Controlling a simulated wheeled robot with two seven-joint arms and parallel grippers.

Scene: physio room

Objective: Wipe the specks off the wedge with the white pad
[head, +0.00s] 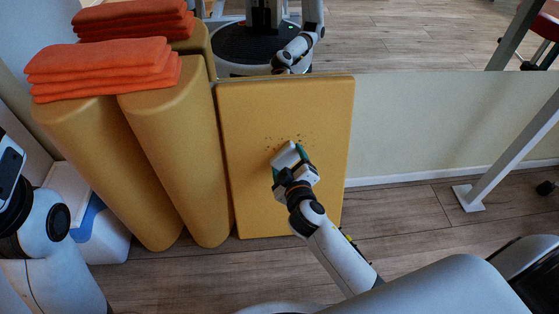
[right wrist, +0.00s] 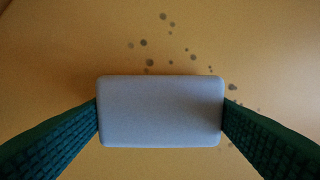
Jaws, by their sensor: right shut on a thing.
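The wedge (head: 245,115) is a yellow padded block standing upright against the low wall in the head view; its face fills the right wrist view (right wrist: 60,50). Dark specks (head: 298,137) lie on its upper middle. In the right wrist view several specks (right wrist: 170,40) show above the white pad (right wrist: 160,112), and a few by its right edge. My right gripper (head: 287,158) is shut on the white pad (head: 286,152), its green fingers at the pad's two ends. The pad is at the wedge's face, just below the specks; contact cannot be told. My left gripper is out of view.
Two tall yellow bolsters (head: 175,145) stand close left of the wedge, with folded orange towels (head: 100,68) on top. A white and blue box (head: 98,225) is at the lower left. A slanted white post (head: 515,150) stands right.

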